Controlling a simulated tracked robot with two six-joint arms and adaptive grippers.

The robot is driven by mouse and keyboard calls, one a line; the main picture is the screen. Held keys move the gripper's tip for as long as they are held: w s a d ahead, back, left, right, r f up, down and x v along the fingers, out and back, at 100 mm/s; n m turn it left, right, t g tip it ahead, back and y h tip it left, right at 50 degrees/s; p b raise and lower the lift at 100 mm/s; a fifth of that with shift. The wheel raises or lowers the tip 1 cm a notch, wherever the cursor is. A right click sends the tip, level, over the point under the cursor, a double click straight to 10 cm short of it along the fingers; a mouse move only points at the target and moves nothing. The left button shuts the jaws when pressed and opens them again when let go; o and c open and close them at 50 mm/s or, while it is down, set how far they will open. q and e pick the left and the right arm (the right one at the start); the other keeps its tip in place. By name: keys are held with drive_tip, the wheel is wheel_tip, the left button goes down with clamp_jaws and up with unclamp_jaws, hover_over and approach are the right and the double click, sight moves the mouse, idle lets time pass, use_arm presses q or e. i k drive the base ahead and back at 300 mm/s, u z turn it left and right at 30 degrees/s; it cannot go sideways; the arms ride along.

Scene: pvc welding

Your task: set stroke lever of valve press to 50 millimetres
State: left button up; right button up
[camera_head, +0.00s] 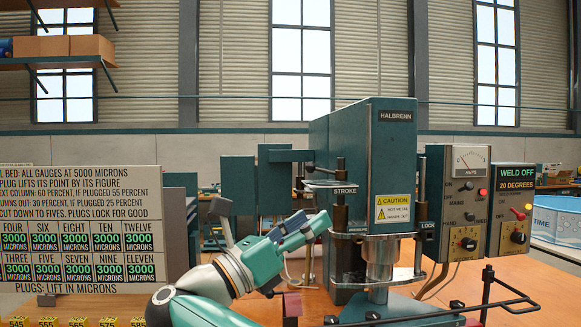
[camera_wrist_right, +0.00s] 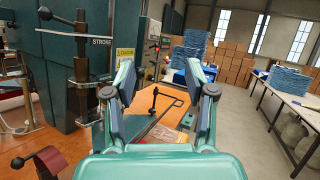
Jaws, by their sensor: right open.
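The valve press (camera_head: 345,150) is a tall teal machine marked HALBRENN. Its STROKE label (camera_head: 345,190) sits on the left side of the press, beside a dark upright post and a small lever with a black knob (camera_head: 309,169). In the right wrist view the stroke lever (camera_wrist_right: 62,28) is at the upper left, with its knob at the left end. No millimetre setting is legible. My right gripper (camera_head: 305,228) is open and empty, just left of and below the STROKE label. In the wrist view its fingers (camera_wrist_right: 160,75) are apart, right of the lever. My left gripper is not seen.
A gauge and control box (camera_head: 465,200) and a WELD OFF box (camera_head: 516,210) stand right of the press. A sign board (camera_head: 80,215) stands at the left. A black bent rod (camera_head: 490,295) rises from the orange bench at the front right. A dark red block (camera_wrist_right: 48,160) is low left.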

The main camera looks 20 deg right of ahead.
sight(310, 167)
drive_tip(key=i, duration=0.9)
drive_tip(key=z, duration=0.05)
